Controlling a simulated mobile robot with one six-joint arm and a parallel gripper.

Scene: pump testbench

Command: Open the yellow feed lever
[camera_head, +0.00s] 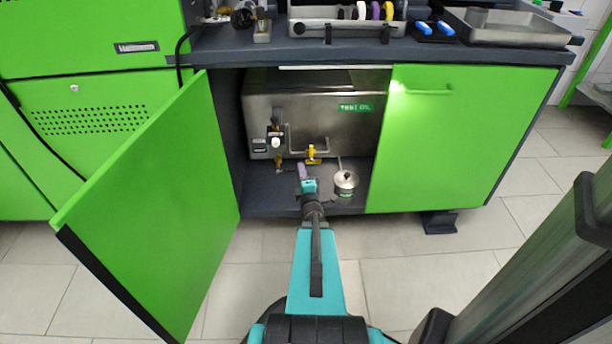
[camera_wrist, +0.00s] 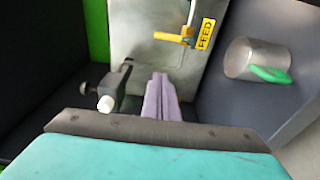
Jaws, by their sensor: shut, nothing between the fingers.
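The yellow feed lever (camera_head: 313,154) is on pipework at the lower front of the steel tank inside the open cabinet. In the wrist view the lever (camera_wrist: 170,37) lies crosswise to its pipe, beside a yellow FEED label (camera_wrist: 206,33). My gripper (camera_head: 302,170) reaches into the cabinet, just below and left of the lever in the head view. In the wrist view its purple fingers (camera_wrist: 159,78) are shut together and empty, pointing towards the tank, apart from the lever.
A metal can (camera_head: 344,181) with a green handle (camera_wrist: 270,74) stands on the cabinet floor, right of my gripper. A dark fitting with a white knob (camera_wrist: 105,104) is left of the fingers. The left green door (camera_head: 155,205) stands open; the right door (camera_head: 455,140) is shut.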

